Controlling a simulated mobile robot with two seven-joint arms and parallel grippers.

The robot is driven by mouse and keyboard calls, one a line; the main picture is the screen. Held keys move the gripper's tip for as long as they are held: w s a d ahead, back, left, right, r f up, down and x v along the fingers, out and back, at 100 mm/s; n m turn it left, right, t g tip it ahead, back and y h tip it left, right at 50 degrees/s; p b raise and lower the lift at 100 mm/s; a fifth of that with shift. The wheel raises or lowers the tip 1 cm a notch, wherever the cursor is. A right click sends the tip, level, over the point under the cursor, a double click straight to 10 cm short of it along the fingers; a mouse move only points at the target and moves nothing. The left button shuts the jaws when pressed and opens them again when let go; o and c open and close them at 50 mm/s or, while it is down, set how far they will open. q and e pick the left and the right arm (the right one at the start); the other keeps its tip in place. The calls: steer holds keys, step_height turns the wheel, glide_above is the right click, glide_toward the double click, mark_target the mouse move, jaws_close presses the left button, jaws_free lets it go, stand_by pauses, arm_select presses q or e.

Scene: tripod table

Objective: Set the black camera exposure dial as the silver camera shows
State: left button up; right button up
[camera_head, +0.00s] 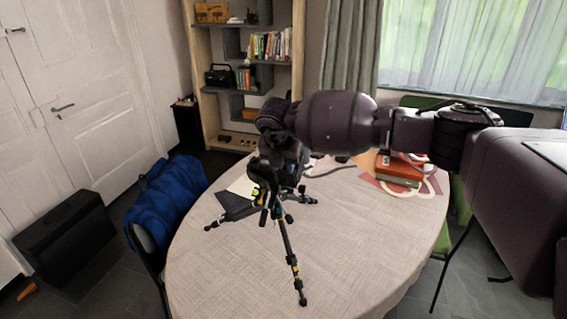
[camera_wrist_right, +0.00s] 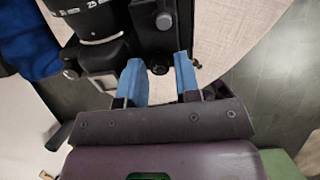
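The black camera (camera_head: 285,165) sits on a tripod (camera_head: 286,245) standing on the round table. In the right wrist view, the black camera (camera_wrist_right: 108,52) shows its lens at the upper left, with small round knobs on its body. My right gripper (camera_wrist_right: 159,68) is open, its two blue fingers beside the body and a small dark knob between them. I cannot tell whether they touch it. In the head view, my right gripper (camera_head: 284,142) is dark against the camera and partly hidden. I cannot make out a silver camera. My left gripper is out of view.
The table (camera_head: 225,275) has a pale cloth, free at the front. A red book (camera_head: 398,172) lies at the back right, and a dark folder with paper (camera_head: 238,192) lies behind the tripod. A blue jacket (camera_head: 165,205) hangs on a chair at the left.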

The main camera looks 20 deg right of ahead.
jaws_close()
steer(key=shift+f+n+b, duration=0.15)
steer(key=shift+n+b, duration=0.75)
steer(key=shift+n, duration=0.1)
steer(key=shift+n+b, duration=0.45)
steer(key=shift+n, duration=0.75)
steer(key=shift+r, duration=0.2)
jaws_free()
